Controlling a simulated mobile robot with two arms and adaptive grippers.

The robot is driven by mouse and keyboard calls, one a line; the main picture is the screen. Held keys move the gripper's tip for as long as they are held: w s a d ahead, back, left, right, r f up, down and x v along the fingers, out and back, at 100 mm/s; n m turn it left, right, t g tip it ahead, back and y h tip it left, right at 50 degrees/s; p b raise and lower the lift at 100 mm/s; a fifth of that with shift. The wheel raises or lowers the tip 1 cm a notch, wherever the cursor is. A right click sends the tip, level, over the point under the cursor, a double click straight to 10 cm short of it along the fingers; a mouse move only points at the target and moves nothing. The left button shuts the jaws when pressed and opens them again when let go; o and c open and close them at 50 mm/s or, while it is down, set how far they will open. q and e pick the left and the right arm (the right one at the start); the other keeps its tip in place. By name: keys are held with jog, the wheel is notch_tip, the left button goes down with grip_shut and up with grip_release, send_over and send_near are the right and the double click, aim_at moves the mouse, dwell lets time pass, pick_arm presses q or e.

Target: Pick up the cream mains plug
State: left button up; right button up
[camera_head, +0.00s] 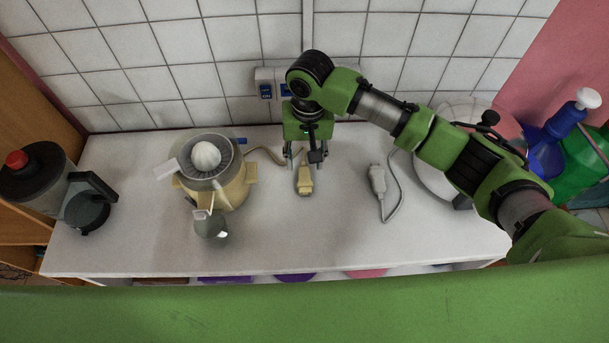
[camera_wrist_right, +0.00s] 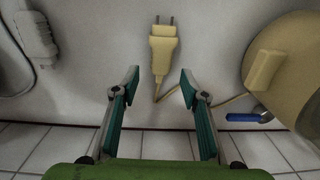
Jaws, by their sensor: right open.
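The cream mains plug (camera_head: 304,184) lies on the white counter near the middle, its cord running back toward the cream juicer. In the right wrist view the plug (camera_wrist_right: 163,50) lies with its two pins toward the top of the picture and its cord at the lower end. My right gripper (camera_head: 304,160) points down over the cord end of the plug. In the wrist view the gripper's fingers (camera_wrist_right: 160,78) are spread to either side, with the plug between and beyond the tips, not gripped. My left gripper is not in view.
A grey plug (camera_head: 377,181) with its cord lies to the right. The cream juicer (camera_head: 234,189) with a small grey cup (camera_head: 211,225) stands to the left. A blender (camera_head: 86,200) is at far left. Wall sockets (camera_head: 265,84) are behind. The counter's front middle is clear.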

aim_at(304, 169)
jog(key=shift+s+f, duration=0.2)
jog(key=shift+f, duration=1.35)
jog(key=shift+w+a+f, duration=0.1)
jog(key=shift+f, duration=0.05)
grip_shut()
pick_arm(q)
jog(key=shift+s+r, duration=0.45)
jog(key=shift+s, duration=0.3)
